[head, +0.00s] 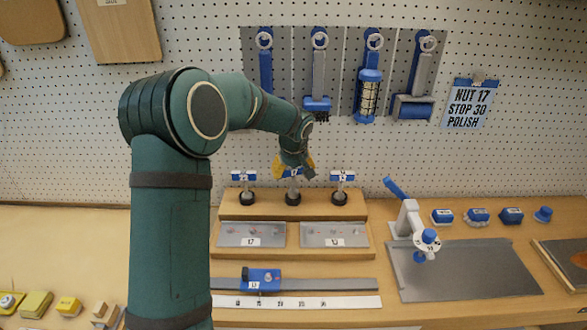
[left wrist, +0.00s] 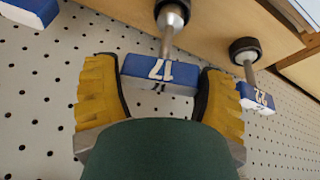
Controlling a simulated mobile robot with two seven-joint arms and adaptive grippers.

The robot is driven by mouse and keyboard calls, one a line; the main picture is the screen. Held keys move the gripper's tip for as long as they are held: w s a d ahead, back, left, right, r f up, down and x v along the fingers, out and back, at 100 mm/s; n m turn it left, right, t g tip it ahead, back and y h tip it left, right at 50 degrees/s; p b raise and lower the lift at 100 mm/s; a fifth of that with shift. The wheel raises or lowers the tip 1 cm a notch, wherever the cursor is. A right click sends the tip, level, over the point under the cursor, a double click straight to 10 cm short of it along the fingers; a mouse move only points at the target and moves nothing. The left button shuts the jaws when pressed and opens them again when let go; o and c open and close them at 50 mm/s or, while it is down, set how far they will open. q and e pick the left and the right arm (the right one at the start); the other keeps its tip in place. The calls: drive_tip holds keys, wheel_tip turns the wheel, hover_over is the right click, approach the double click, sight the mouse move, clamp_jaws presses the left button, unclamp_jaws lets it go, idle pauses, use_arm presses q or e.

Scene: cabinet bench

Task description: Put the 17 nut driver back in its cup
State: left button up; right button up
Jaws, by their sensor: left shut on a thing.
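The 17 nut driver has a blue bar handle marked 17 (left wrist: 160,72) and a silver shaft. My left gripper (head: 294,170), with yellow fingers, is shut on this handle; in the left wrist view (left wrist: 160,85) a finger lies on each side of it. The driver hangs upright over the middle black cup (head: 293,198). In the left wrist view its wider silver socket shows at the mouth of that cup (left wrist: 171,8). I cannot tell how far it is inside. My right gripper is not in view.
Two other blue-handled drivers stand in cups at left (head: 243,177) and right (head: 342,177) on the wooden stand (head: 225,207). Below are two metal trays (head: 250,240) and a rail with a blue slider (head: 263,280). A pegboard with hanging tools and a note (head: 467,108) stands behind.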

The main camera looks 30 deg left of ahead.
use_arm(q)
drive_tip(key=shift+f+b, duration=0.65)
drive_tip(key=shift+f, duration=0.2)
idle(0.3)
drive_tip(key=o, duration=1.2)
drive_tip(key=shift+r, duration=0.1)
drive_tip(key=v, duration=1.1)
drive_tip(key=shift+s+r, duration=0.25)
drive_tip(key=shift+r, duration=0.1)
